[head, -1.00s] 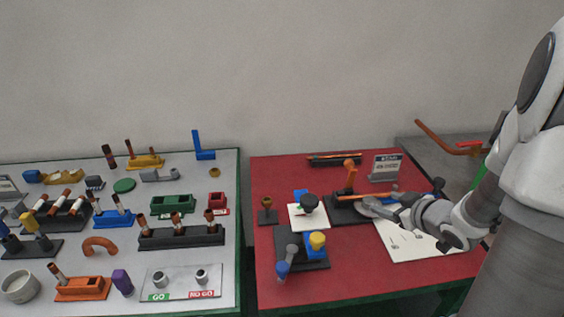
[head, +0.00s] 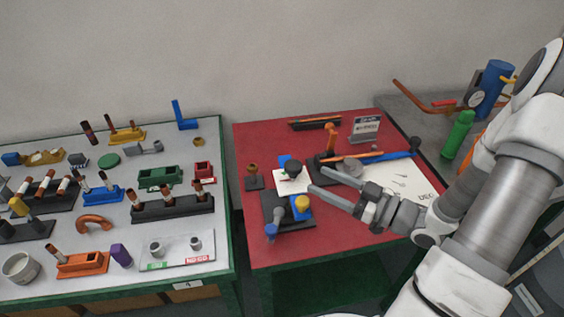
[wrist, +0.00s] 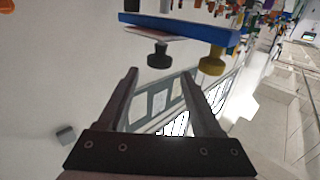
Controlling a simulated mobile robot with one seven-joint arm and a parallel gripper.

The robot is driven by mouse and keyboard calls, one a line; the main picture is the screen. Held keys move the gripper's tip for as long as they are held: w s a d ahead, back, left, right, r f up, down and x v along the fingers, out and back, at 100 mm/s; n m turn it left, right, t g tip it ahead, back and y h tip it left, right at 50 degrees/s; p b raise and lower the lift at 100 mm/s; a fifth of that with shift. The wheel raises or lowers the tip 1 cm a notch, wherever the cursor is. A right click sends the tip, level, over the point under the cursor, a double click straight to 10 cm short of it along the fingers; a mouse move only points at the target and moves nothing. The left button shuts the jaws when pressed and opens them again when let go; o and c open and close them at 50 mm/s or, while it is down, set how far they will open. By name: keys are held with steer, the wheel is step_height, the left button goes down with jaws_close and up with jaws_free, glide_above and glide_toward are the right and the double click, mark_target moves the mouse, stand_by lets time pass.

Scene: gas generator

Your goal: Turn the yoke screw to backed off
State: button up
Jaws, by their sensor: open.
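A black knob (head: 294,167) stands over a white card (head: 291,183) on the red table. A yellow knob (head: 302,203) sits on a blue block on a dark base in front of it. I cannot tell for sure which knob is the yoke screw. My gripper (head: 316,180) is open and empty, its fingertips just right of the black knob. In the wrist view the black knob (wrist: 158,56) shows beyond my gripper (wrist: 160,74), in line with the gap and apart from the fingers. The yellow knob (wrist: 212,62) shows to its right.
An orange upright (head: 330,138) on a dark base and a sign (head: 365,128) stand behind my gripper. A blue-handled tool (head: 385,156) lies to the right. A grey table (head: 110,180) on the left holds many parts. The front of the red table (head: 345,235) is clear.

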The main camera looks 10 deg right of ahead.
mark_target(293, 172)
steer(key=x, duration=1.1)
steer(key=shift+w+a, duration=0.25)
steer(key=shift+c, duration=0.3)
jaws_close()
steer(key=shift+n+g+y, duration=0.3)
steer(key=shift+g, duration=0.1)
